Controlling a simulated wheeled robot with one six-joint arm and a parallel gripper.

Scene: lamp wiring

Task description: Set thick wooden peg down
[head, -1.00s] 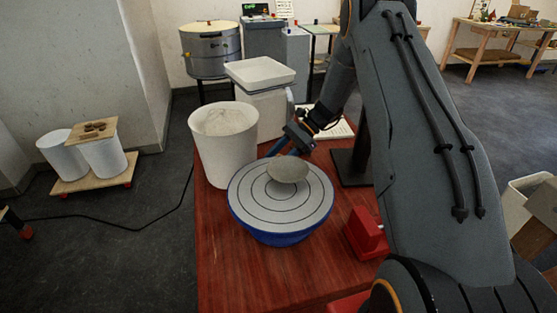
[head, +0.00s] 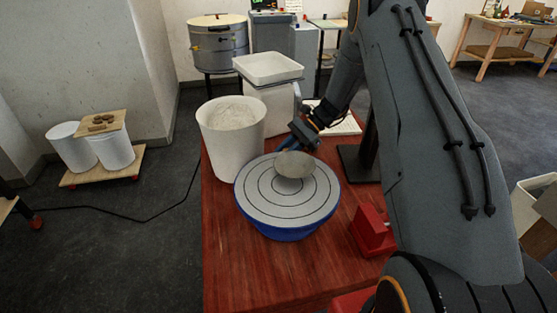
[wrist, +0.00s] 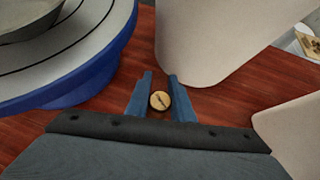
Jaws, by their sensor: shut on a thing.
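My gripper (wrist: 160,92) has blue fingers, shut on the thick wooden peg (wrist: 160,100). The peg shows end-on as a pale round face with a dark mark on it. In the head view my gripper (head: 290,146) is low over the red table, just behind the potter's wheel and right of the white bucket. The peg is hidden there. I cannot tell whether the peg touches the table.
The wheel (head: 265,204) with its blue basin and a grey bowl (head: 296,164) is close to the fingers. The white bucket (head: 232,150) stands beside them. A red box (head: 372,232) sits at the right; the table's front (head: 270,275) is clear.

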